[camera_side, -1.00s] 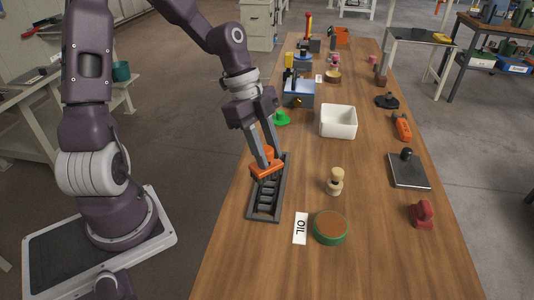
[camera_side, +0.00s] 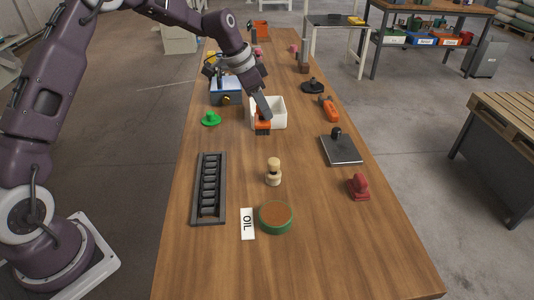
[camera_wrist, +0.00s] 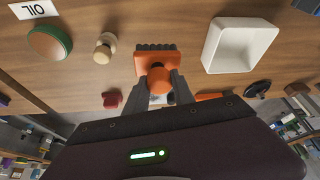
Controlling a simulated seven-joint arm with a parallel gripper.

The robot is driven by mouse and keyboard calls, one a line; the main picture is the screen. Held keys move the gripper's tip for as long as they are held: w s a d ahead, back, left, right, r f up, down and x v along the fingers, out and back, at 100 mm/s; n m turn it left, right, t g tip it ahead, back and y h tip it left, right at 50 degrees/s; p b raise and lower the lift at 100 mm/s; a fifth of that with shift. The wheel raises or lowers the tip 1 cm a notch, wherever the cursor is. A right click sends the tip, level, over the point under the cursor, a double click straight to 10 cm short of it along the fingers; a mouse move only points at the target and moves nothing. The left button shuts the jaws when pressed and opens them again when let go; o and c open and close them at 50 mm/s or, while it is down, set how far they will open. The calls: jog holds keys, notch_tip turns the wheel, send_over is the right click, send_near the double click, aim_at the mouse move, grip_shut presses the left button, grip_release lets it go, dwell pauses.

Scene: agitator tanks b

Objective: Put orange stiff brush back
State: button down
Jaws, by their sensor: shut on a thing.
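My gripper (camera_side: 264,110) is shut on the orange stiff brush (camera_side: 262,124). In the side view the brush overlaps the near left part of the white bin (camera_side: 279,113). In the wrist view my fingers (camera_wrist: 160,84) grip the round knob of the orange brush (camera_wrist: 156,68), and its dark bristles show at the far edge. There the white bin (camera_wrist: 210,49) is to the right of the brush, with a gap of bare wood between them. I cannot tell how high the brush is above the table.
A black slotted rack (camera_side: 208,208) lies at the left table edge. A wooden-handled tool (camera_side: 273,172), a green-rimmed brown disc (camera_side: 276,218), an OIL card (camera_side: 248,224), a green object (camera_side: 211,119) and a blue box (camera_side: 225,92) stand around.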

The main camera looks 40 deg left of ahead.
jog(key=shift+w+d+f+n, duration=0.15)
jog(key=shift+w+f, duration=0.2)
jog(key=shift+w, duration=0.15)
jog(key=shift+w+d+f+n, duration=0.15)
jog(key=shift+w+f, duration=0.15)
jog(key=shift+w, duration=0.2)
notch_tip(320, 180, down, 8)
jog(key=shift+f, duration=0.25)
jog(key=c, duration=1.1)
grip_release()
jog(key=shift+f, duration=0.15)
